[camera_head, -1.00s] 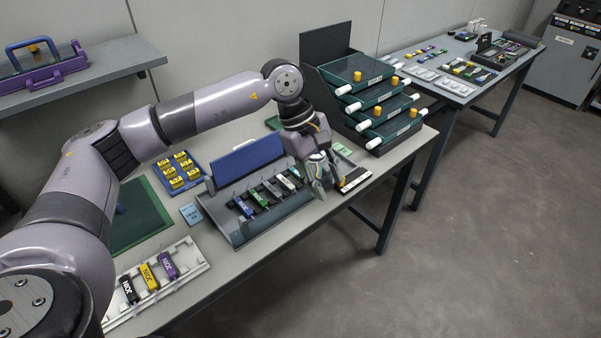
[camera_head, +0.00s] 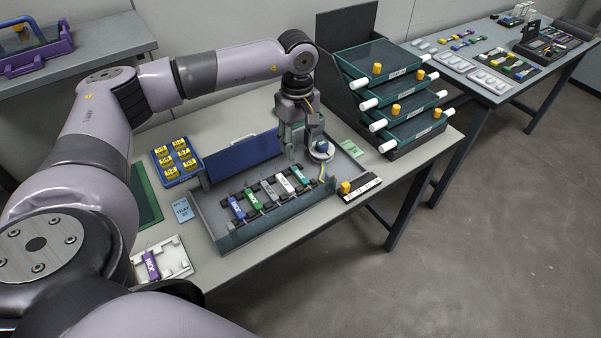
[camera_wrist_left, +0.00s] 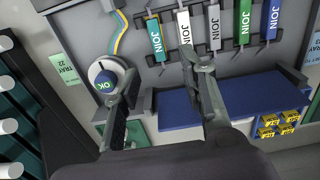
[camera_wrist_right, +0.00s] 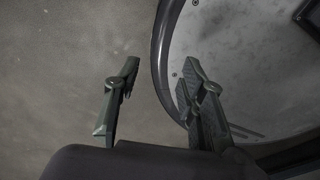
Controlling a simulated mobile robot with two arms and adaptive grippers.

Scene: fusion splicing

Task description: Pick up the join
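Several labelled join pieces lie side by side across slots in the grey tray (camera_head: 207,213): blue (camera_head: 237,208), green (camera_head: 252,199), grey (camera_head: 269,190), white (camera_head: 285,182) and teal (camera_head: 300,174). They also show at the top of the left wrist view, with teal (camera_wrist_left: 156,40) and white (camera_wrist_left: 185,27) closest to the fingers. A purple join (camera_head: 151,265) lies in a white holder (camera_head: 175,258). My left gripper (camera_head: 303,150) is open and empty over the tray's far right part, beside a round "OK" piece (camera_wrist_left: 104,80). My right gripper (camera_wrist_right: 157,78) is open and empty, away from the table.
A blue tray of yellow pieces (camera_head: 193,171) stands behind left. A blue panel (camera_head: 240,158) rises at the grey tray's back. A rack of tilted green trays (camera_head: 385,65) stands at right. A strip with a yellow knob (camera_head: 362,190) lies near the table's right end.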

